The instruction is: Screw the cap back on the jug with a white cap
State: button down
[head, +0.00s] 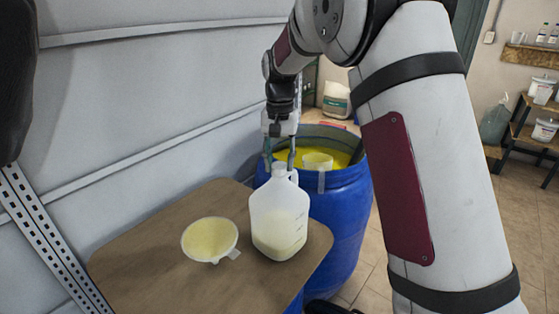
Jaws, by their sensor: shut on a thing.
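A translucent white jug (279,222) stands upright on the brown board, part-filled with pale yellow liquid. A small white cap (279,168) shows at the top of its neck. My gripper (279,162) points down over the jug's mouth, with one finger on each side of the cap, shut on it. The cap is at the neck, but I cannot tell how far it is threaded. Part of the cap is hidden by the fingers.
A white funnel (210,239) with pale yellow inside lies left of the jug on the brown board (150,265). A blue drum (345,215) of yellow liquid, with a pale cup (318,160) in it, stands close behind. A pale wall (140,100) bounds the left.

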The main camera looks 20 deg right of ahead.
jog(key=shift+f, duration=0.1)
jog(key=m, duration=0.4)
jog(key=shift+s, duration=0.1)
jog(key=shift+f+m, duration=0.1)
jog(key=shift+m, duration=0.7)
jog(key=shift+m+p, duration=0.4)
jog(key=shift+m, duration=0.6)
jog(key=m, duration=0.3)
jog(key=shift+m, duration=0.4)
